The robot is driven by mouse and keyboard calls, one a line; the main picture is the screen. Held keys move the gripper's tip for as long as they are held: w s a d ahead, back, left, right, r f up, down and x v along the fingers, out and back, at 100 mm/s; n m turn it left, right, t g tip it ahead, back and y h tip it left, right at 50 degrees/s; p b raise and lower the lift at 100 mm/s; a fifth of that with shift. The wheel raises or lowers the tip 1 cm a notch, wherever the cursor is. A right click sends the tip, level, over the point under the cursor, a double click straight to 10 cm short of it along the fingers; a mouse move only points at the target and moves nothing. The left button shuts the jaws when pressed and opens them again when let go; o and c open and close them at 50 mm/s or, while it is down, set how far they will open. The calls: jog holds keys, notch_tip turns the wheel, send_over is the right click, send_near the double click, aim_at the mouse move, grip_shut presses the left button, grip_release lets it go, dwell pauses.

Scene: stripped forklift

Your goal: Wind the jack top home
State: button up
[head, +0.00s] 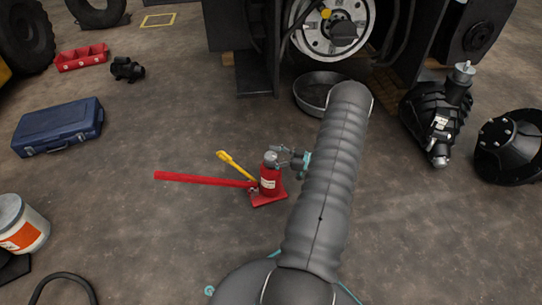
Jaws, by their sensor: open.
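A red bottle jack (268,182) stands upright on the floor in the middle of the head view, with a red base plate. Its grey top (270,157) sits on the body. A long red handle (205,179) sticks out to the left from the jack's lower side. My gripper (282,158) is open, right beside the jack's top, with its fingers pointing left toward it. I cannot tell whether the fingers touch the top.
A yellow-handled tool (233,164) lies just behind the red handle. The stripped forklift's hub (333,30) and a round black pan (314,90) are behind. A blue case (58,127) and white bucket (21,223) are at left; black machine parts (437,115) at right. Floor in front is mostly clear.

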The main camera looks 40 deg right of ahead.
jog(key=shift+w+a, duration=0.15)
jog(key=shift+w, duration=0.1)
jog(key=c, duration=1.2)
jog(key=shift+m+t+h, duration=0.3)
